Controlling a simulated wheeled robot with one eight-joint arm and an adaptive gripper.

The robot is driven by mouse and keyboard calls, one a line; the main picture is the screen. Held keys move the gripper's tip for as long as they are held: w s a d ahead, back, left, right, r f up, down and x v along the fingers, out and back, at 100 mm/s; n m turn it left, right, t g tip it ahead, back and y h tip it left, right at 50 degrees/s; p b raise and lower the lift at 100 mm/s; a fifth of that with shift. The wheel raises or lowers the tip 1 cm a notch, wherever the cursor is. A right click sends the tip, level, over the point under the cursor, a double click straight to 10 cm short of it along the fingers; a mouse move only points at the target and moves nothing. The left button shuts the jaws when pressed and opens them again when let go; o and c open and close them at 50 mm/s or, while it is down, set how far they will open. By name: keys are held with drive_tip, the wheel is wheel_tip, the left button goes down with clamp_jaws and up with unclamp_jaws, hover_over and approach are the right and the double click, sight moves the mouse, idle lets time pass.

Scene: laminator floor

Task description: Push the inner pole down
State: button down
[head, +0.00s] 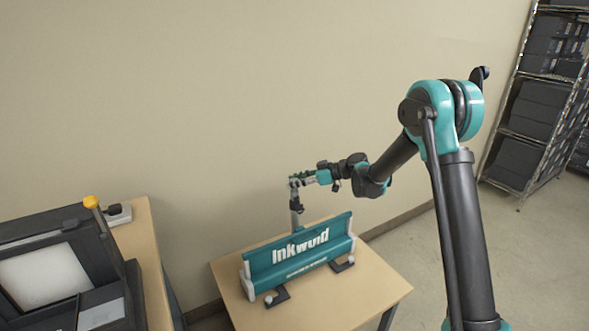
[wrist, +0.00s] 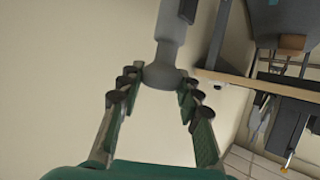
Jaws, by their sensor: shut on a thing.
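A teal stand (head: 300,256) with white "Inkwoid" lettering sits on a small wooden table. A thin grey pole (head: 294,219) rises upright behind it, with a dark collar (head: 296,206) partway up. My gripper (head: 295,182) is at the top of the pole, reaching in from the right. In the wrist view, my gripper (wrist: 161,82) has its green, dark-padded fingers on both sides of the pole's rounded grey end (wrist: 165,76), shut on it. The inner pole (wrist: 172,42) runs away from the fingers toward a darker part at the picture's top. The pole's foot is hidden behind the stand.
The small table (head: 362,300) has bare room at its front and right. A dark machine (head: 50,275) with a yellow-topped lever (head: 91,202) stands on another table at left. Metal shelving (head: 540,100) with dark boxes stands at right. A plain wall is behind.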

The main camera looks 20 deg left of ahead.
drive_tip(key=shift+f, duration=0.6)
drive_tip(key=c, duration=1)
unclamp_jaws()
drive_tip(key=v, duration=1.2)
